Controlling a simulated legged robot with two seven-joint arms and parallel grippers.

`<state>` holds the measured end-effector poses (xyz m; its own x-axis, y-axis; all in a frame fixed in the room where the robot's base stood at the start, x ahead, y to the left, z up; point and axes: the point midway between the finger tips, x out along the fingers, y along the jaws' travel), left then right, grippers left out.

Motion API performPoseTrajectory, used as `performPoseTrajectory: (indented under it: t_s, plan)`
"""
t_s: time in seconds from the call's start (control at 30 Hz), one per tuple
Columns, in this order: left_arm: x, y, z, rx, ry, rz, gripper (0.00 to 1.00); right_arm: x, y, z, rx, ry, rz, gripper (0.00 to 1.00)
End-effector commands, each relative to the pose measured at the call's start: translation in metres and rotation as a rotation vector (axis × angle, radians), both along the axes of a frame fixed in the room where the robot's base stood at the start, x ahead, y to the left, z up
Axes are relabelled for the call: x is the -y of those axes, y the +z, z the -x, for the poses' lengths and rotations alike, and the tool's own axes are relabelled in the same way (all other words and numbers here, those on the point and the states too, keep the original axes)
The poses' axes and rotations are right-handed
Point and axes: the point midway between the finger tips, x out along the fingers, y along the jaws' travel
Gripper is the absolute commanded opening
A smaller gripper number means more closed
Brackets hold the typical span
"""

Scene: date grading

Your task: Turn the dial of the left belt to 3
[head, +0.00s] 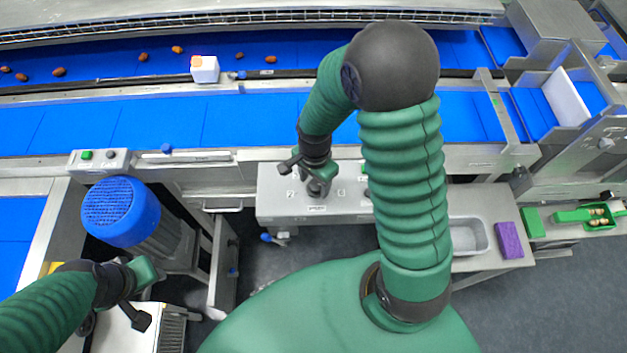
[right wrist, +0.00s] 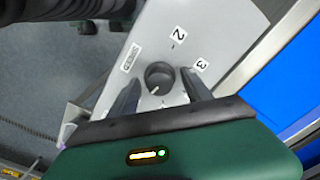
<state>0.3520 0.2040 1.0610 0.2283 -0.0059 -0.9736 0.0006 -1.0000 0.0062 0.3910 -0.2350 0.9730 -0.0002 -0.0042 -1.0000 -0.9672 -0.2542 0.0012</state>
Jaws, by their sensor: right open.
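The left belt's dial is a round black knob (right wrist: 159,76) on a grey control panel (right wrist: 150,28). In the right wrist view the numeral 2 stands above it and the numeral 3 to its right. A small white mark on the knob is at its lower edge, not facing the 2 or the 3. My right gripper (right wrist: 160,82) is open, with one finger on each side of the knob; I cannot tell whether they touch it. In the head view my right gripper (head: 303,176) is over the panel's left part (head: 268,205). My left gripper (head: 118,318) is at lower left, far from the panel; its opening is unclear.
A blue motor (head: 121,210) stands left of the panel. A blue belt (head: 240,118) runs behind it. A metal tray (head: 468,237), a purple sponge (head: 508,240) and a green scoop (head: 600,218) lie to the right. A second dial (head: 367,193) is partly behind my arm.

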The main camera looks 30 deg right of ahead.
Motion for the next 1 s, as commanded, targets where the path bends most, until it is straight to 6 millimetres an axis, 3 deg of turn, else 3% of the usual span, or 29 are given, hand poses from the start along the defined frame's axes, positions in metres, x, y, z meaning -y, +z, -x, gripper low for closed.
performPoseTrajectory:
  t_s: [0.27,0.7,1.0]
  plan:
    - [0.0003,0.0000,0.0001,0.000,-0.001,0.000,0.36,-0.0013,-0.0018,-0.0015,-0.001,0.000,0.001,0.55]
    - [0.0002,0.0001,0.0001,0.000,0.000,0.000,0.36,-0.0021,-0.0010,-0.0016,0.001,0.001,0.001,0.00]
    - [0.0002,0.0014,0.0000,0.000,-0.001,0.000,0.36,-0.0015,-0.0005,-0.0022,0.001,0.023,0.002,0.00]
